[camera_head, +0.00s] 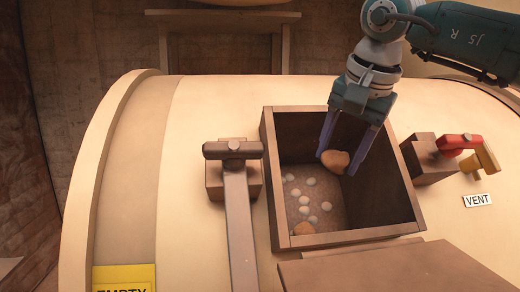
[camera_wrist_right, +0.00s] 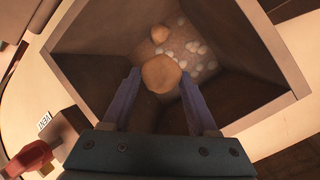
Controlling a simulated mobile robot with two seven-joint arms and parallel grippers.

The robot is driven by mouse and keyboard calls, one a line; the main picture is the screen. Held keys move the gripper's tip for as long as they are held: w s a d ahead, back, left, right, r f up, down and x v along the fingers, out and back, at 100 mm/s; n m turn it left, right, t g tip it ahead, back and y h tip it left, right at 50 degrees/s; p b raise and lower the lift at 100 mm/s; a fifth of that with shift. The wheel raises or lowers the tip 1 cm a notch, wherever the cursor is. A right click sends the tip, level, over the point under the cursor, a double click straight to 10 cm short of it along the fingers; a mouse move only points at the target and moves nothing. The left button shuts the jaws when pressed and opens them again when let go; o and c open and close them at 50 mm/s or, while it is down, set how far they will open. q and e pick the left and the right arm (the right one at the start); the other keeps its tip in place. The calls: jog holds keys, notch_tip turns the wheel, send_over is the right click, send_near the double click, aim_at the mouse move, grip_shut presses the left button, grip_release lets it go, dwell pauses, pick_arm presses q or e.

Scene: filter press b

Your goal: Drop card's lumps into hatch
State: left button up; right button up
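The hatch (camera_head: 270,160) is an open square brown box with a wooden rim; it also fills much of the right wrist view (camera_wrist_right: 232,62). My right gripper (camera_head: 338,161) reaches down into it from above. Its purple fingers are closed on the sides of an orange-brown lump (camera_head: 335,158), held above the hatch floor; this lump also shows between the fingertips in the right wrist view (camera_wrist_right: 160,73). A second orange lump (camera_head: 303,229) lies on the hatch floor near the front wall, beside several whitish pebbles (camera_head: 311,181). My left gripper is not in view.
A yellow card (camera_head: 124,278) reading EMPTY is cut off at the bottom. A brown lever (camera_head: 238,220) stands left of the hatch. Red (camera_head: 458,143) and yellow (camera_head: 479,160) handles and a VENT label (camera_head: 478,200) are at right. A brown panel (camera_head: 405,268) lies in front.

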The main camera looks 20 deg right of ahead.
jog(key=o, duration=0.5)
jog(key=shift+o, duration=0.2)
jog(key=p+v, duration=0.5)
jog(key=v, duration=0.5)
jog(key=shift+p, duration=0.4)
